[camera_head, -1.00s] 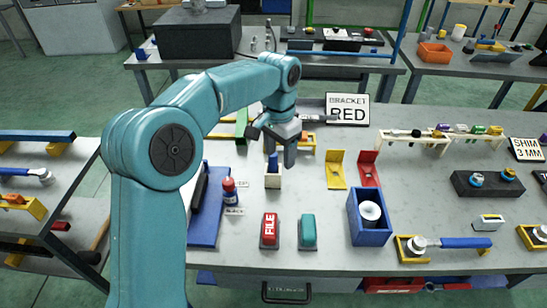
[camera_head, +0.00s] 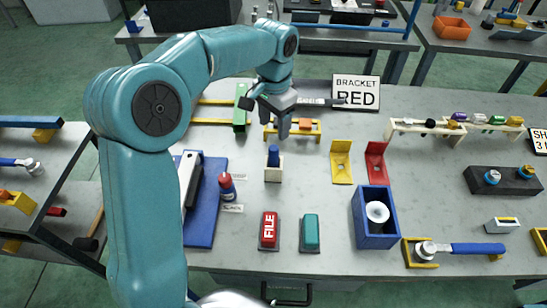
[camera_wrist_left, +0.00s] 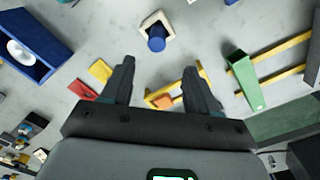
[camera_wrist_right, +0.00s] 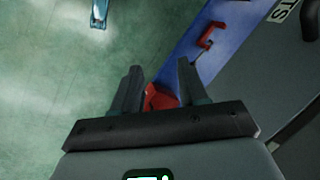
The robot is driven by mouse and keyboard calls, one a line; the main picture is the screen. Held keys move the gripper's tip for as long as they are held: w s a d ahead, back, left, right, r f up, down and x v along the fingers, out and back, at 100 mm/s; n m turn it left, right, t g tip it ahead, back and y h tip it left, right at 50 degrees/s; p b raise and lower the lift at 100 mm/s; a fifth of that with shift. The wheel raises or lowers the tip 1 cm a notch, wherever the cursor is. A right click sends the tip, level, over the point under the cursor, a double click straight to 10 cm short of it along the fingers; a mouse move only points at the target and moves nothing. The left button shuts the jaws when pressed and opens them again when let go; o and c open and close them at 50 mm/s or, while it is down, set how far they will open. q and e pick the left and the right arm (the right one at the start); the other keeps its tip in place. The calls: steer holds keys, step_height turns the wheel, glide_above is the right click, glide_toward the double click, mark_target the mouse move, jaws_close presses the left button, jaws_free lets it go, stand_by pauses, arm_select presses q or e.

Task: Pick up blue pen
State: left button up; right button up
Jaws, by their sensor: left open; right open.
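The blue pen (camera_head: 273,153) appears as a short blue cylinder standing in a small pale square holder (camera_head: 273,174) on the workbench. In the left wrist view the pen (camera_wrist_left: 156,40) and its holder (camera_wrist_left: 150,20) lie beyond the fingertips, near the picture's centre line. My left gripper (camera_wrist_left: 160,65) is open, with nothing between its fingers. In the head view my left gripper (camera_head: 275,130) is just behind and above the pen, apart from it. My right gripper (camera_wrist_right: 159,68) is open; a red object (camera_wrist_right: 160,97) shows between its fingers, and I cannot tell its distance.
A red FILE block (camera_head: 269,231) and a teal block (camera_head: 310,233) lie in front. Yellow and red brackets and a blue bin (camera_head: 375,236) stand right. Bare bench surrounds the holder.

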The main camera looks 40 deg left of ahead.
mark_target(274, 147)
arm_select(q)
steer(key=f, duration=0.4)
steer(key=shift+s+d+f, duration=0.25)
steer(key=shift+s+d, duration=0.1)
steer(key=shift+s, duration=0.05)
steer(key=shift+w+a+f, duration=0.15)
steer(key=shift+a+f, duration=0.05)
steer(key=shift+f, duration=0.45)
steer(key=f, duration=0.1)
steer(key=f+p, duration=0.1)
steer(key=f, duration=0.2)
steer(key=shift+s+d+f+p, duration=0.1)
steer(key=shift+s+f+p, duration=0.15)
steer(key=shift+s+p, duration=0.1)
steer(key=shift+w+f, duration=0.25)
steer(key=shift+s+r, duration=0.15)
steer(key=c, duration=1)
jaws_close()
